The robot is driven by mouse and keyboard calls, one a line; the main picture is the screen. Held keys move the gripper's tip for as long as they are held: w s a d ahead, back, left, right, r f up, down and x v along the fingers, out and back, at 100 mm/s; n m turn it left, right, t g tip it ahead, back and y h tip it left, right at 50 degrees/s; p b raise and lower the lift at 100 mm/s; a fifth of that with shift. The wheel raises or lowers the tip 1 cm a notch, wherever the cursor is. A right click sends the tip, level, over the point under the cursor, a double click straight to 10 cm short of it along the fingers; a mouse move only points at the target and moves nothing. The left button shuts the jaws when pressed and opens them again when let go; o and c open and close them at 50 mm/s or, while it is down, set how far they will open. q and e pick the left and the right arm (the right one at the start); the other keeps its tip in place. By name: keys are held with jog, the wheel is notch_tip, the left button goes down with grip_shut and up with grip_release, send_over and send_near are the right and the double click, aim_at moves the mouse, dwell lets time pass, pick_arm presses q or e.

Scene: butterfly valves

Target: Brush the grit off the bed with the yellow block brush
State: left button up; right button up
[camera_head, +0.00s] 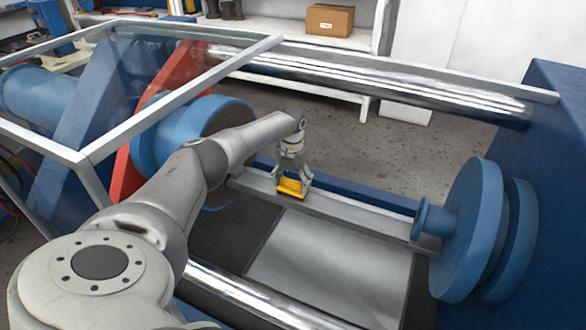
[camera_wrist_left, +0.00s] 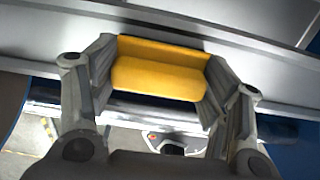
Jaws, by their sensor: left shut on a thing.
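My left gripper (camera_head: 291,180) is shut on the yellow block brush (camera_head: 291,187), just above or at the grey rail along the far side of the bed. The brush also shows in the left wrist view (camera_wrist_left: 160,70), between the two fingers of the left gripper (camera_wrist_left: 158,80). I cannot tell whether the brush touches the rail. The bed (camera_head: 330,262) is a flat grey plate in front of the gripper. Grit is too small to make out on it. My right gripper is not in view.
A blue flanged disc (camera_head: 472,230) stands at the right of the bed, and another blue round part (camera_head: 215,116) at the left. A polished bar (camera_head: 370,82) runs behind, and one (camera_head: 250,296) runs in front. A white-framed clear guard (camera_head: 105,150) stands at the left.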

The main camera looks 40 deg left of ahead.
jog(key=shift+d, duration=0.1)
pick_arm(q)
notch_tip(320, 180, up, 2)
jog(key=shift+p, duration=0.9)
jog(key=shift+r+p, duration=0.6)
jog(key=shift+r, duration=0.15)
notch_tip(320, 180, up, 3)
jog(key=shift+f+p, duration=0.2)
jog(key=shift+p, duration=0.95)
jog(key=shift+r+p, duration=0.85)
jog(key=shift+r, duration=0.2)
jog(key=shift+f, duration=0.1)
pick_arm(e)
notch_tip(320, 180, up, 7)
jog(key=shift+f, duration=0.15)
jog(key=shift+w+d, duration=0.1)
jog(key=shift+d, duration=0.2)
